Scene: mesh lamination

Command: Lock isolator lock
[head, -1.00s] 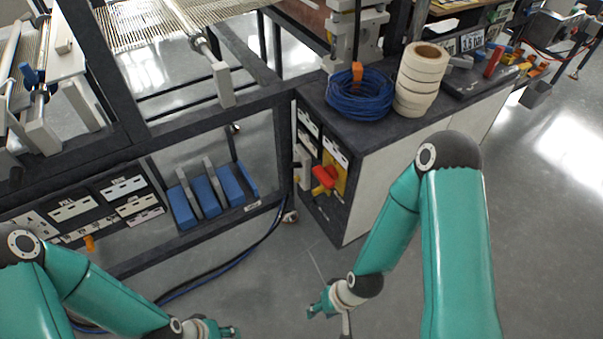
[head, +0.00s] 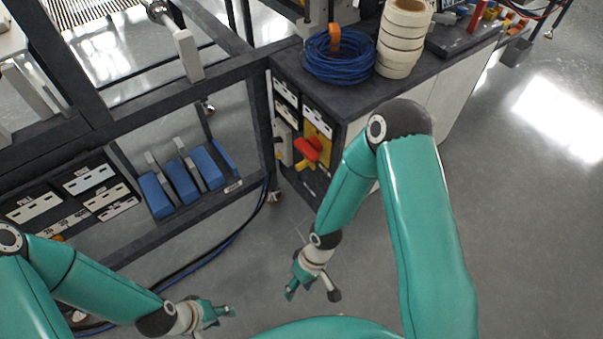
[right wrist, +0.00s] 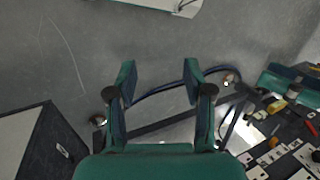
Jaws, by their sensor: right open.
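The isolator (head: 308,151) is a red rotary handle with yellow parts on a yellow plate, on the dark end panel of the cabinet in the head view. No separate lock can be made out. My right gripper (head: 312,290) is below the isolator, apart from it, over the floor. Its two fingers are spread and empty in the right wrist view (right wrist: 160,82). My left gripper (head: 220,312) is low in the head view, left of the right gripper and away from the isolator. Its finger gap is not clear.
The dark cabinet top (head: 352,99) carries a blue cable coil (head: 340,62) and a stack of cream rolls (head: 402,42). A dark machine frame (head: 262,140) stands left, with blue blocks (head: 180,180) in it. Cables (head: 222,240) run along the floor. Floor is open at right.

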